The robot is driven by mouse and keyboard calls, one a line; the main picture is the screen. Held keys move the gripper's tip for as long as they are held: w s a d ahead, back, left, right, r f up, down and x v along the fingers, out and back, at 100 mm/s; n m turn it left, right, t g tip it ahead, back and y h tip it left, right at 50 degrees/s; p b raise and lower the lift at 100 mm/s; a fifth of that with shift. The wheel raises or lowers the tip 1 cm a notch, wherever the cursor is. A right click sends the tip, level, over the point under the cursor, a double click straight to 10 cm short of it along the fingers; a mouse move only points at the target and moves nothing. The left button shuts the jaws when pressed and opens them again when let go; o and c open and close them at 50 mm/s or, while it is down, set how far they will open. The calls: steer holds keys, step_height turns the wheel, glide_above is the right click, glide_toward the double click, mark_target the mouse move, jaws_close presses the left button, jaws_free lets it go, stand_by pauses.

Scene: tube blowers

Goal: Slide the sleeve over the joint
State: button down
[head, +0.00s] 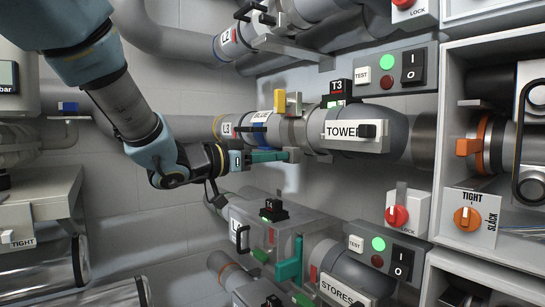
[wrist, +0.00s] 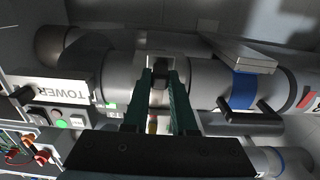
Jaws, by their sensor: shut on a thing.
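The L3 tube line runs across the middle of the head view, with a grey sleeve (head: 291,132) between the blue-banded tube (head: 258,128) and the TOWER blower (head: 392,130). In the wrist view the sleeve (wrist: 200,85) lies between the TOWER label (wrist: 68,90) at left and the blue band (wrist: 242,88) at right. My gripper (head: 285,154), with teal fingers, reaches the sleeve's near side. In the wrist view my gripper (wrist: 160,84) is shut on a dark tab (wrist: 159,71) at the sleeve. The joint itself is not clearly visible; I cannot tell how much the sleeve covers.
A yellow lever (head: 280,102) stands above the sleeve. The black T3 box (head: 338,92) is just behind it. A TIGHT/SLACK knob panel (head: 467,217) is at right. Open space lies left of the lower line.

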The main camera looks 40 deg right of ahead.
steer(key=shift+w+d+r+p, duration=0.1)
steer(key=shift+w+p, duration=0.6)
steer(key=shift+w, duration=2.05)
steer(key=c, duration=0.7)
jaws_free()
steer(key=a+b, duration=0.1)
steer(key=a, duration=0.2)
steer(key=a+b, duration=0.1)
steer(key=a, duration=0.3)
steer(key=a+b, duration=0.1)
steer(key=a, duration=0.2)
steer(key=shift+w+a, duration=0.3)
steer(key=shift+a, duration=0.05)
